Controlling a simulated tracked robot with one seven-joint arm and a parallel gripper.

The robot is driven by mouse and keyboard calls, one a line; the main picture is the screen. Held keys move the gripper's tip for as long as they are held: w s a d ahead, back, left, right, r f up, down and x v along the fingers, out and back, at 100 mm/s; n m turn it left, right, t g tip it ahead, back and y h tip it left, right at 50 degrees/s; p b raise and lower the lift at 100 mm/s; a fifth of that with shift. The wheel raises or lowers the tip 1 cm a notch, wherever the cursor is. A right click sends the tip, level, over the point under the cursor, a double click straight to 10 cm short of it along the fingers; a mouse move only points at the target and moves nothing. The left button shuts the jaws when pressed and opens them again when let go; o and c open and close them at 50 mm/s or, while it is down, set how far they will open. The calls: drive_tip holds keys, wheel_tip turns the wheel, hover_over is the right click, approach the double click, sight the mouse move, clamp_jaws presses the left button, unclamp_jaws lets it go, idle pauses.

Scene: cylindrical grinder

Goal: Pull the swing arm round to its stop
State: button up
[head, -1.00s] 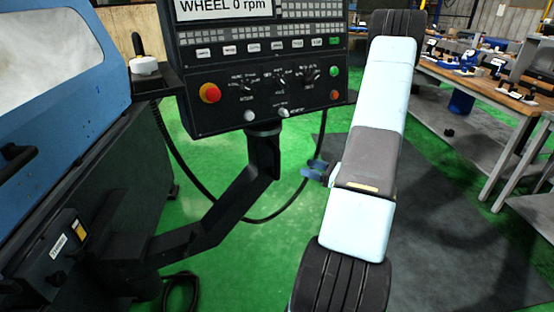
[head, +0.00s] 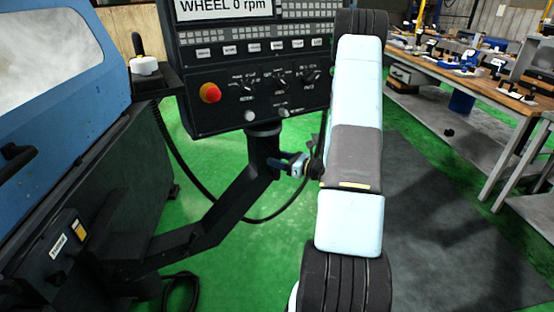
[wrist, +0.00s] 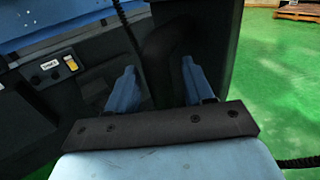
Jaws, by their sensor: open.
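The black swing arm (head: 225,205) reaches from the machine base at lower left up to a short post (head: 263,148), which carries the control panel (head: 260,75). My gripper (head: 275,163) is at the right side of the arm's upper end, just below the panel. In the wrist view my gripper (wrist: 158,66) is open, with its two blue fingers apart. A dark rounded part of the swing arm (wrist: 165,45) shows between and beyond the fingers. I cannot tell whether either finger touches it.
The blue and dark grinder body (head: 60,80) fills the left side. A black cable (head: 185,175) loops below the panel. Workbenches (head: 480,85) stand at the right. Green floor (head: 245,265) is open in front of the swing arm.

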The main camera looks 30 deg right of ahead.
drive_tip(key=shift+w+a, duration=0.2)
drive_tip(key=shift+w, duration=0.05)
drive_tip(key=shift+c, duration=0.2)
clamp_jaws()
idle(0.4)
